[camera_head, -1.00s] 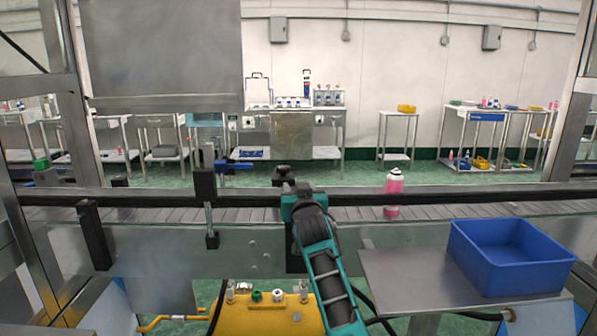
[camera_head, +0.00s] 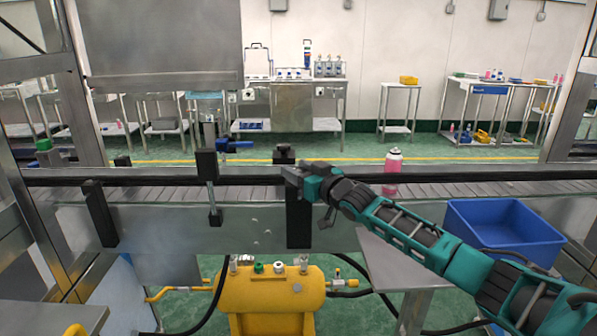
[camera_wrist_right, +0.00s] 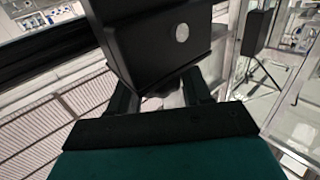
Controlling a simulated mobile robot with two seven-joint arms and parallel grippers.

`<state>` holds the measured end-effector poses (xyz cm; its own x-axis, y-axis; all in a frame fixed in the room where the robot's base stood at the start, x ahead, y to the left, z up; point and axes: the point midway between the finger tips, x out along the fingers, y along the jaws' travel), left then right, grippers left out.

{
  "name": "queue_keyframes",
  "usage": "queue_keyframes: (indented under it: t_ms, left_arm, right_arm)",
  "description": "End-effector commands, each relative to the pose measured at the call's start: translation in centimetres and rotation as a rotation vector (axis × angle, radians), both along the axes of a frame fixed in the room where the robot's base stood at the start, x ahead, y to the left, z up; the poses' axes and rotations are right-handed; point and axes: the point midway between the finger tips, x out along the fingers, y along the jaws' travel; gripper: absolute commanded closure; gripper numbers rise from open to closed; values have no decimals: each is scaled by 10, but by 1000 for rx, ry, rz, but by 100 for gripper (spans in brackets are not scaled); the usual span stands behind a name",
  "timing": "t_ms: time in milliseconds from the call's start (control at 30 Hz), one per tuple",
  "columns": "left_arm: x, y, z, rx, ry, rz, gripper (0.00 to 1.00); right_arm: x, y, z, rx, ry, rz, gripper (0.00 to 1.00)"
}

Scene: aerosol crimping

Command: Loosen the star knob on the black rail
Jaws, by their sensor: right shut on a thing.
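My right gripper (camera_head: 296,178) is at the black bracket (camera_head: 299,220) on the front of the conveyor, beside the black rail (camera_head: 240,177). In the right wrist view my right gripper (camera_wrist_right: 162,98) has its two dark fingers closing in from either side, just below a black block (camera_wrist_right: 160,45) with a pale round spot. A small greyish piece, apparently the star knob (camera_wrist_right: 166,99), shows between the fingers, mostly hidden by them. In the head view the knob is hidden by the gripper. My left gripper is not in view.
A pink bottle (camera_head: 392,172) stands on the conveyor to the right. A yellow machine (camera_head: 270,300) with hoses stands below. Another black bracket (camera_head: 207,180) stands to the left.

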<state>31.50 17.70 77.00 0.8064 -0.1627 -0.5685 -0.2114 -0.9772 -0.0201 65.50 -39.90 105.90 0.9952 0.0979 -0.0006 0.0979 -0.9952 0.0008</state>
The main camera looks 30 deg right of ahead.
Motion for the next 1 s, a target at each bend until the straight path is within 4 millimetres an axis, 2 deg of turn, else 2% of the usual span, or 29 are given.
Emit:
queue_keyframes:
  t_ms: [1000]
  left_arm:
    - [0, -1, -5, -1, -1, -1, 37]
  right_arm:
    - [1, -2, 1, -4, -2, 402, 82]
